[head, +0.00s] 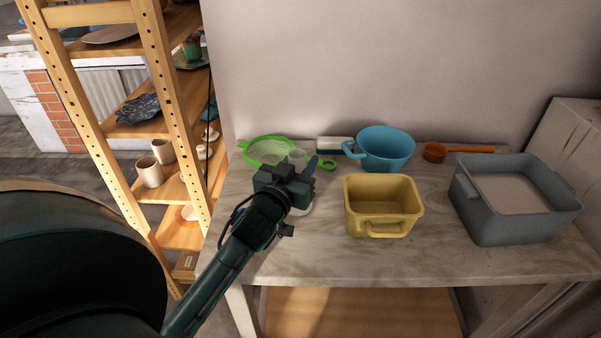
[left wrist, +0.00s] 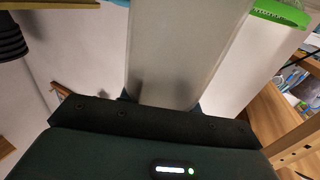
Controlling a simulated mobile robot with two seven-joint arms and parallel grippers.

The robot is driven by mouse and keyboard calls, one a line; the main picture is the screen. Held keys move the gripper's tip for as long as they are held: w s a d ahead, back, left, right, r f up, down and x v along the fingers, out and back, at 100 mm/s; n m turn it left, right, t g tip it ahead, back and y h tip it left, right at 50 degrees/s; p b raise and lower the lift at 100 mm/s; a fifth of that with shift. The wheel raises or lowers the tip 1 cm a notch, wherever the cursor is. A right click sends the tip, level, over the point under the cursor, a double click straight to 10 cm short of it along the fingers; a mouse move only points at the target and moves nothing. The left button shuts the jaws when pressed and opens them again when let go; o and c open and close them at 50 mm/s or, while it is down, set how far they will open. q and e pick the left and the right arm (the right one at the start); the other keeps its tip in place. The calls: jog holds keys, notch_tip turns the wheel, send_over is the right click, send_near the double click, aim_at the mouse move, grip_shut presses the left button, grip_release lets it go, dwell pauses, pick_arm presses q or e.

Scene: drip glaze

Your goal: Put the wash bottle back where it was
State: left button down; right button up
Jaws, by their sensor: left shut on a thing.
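The wash bottle is a whitish, slightly translucent body (left wrist: 187,45) that fills the middle of the left wrist view. My left gripper (head: 300,178) is shut on it, with the dark finger ends at either side of the bottle in the left wrist view (left wrist: 160,103). In the head view the gripper hides most of the bottle; a pale top (head: 297,157) shows behind it and a pale rim below it. They are over the left end of the worktable (head: 330,255). I cannot tell whether the bottle touches the tabletop. My right gripper is not in view.
A green sieve (head: 248,146) lies behind the gripper, beside a small green ring (head: 328,165). A white-and-dark block (head: 334,145), blue pot (head: 386,150), orange ladle (head: 434,152), yellow tub (head: 384,217) and grey basin (head: 515,222) stand to the right. A wooden shelf (head: 175,105) stands left.

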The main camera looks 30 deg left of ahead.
pick_arm(q)
jog(key=shift+f, duration=0.85)
jog(key=shift+f, duration=0.2)
jog(key=c, duration=1)
grip_release()
jog(key=shift+r, duration=0.2)
jog(key=s, duration=0.4)
jog(key=s+d, duration=0.1)
jog(key=s, duration=0.3)
jog(key=s+b, duration=0.1)
jog(key=s, duration=0.2)
jog(key=shift+s+d, duration=0.4)
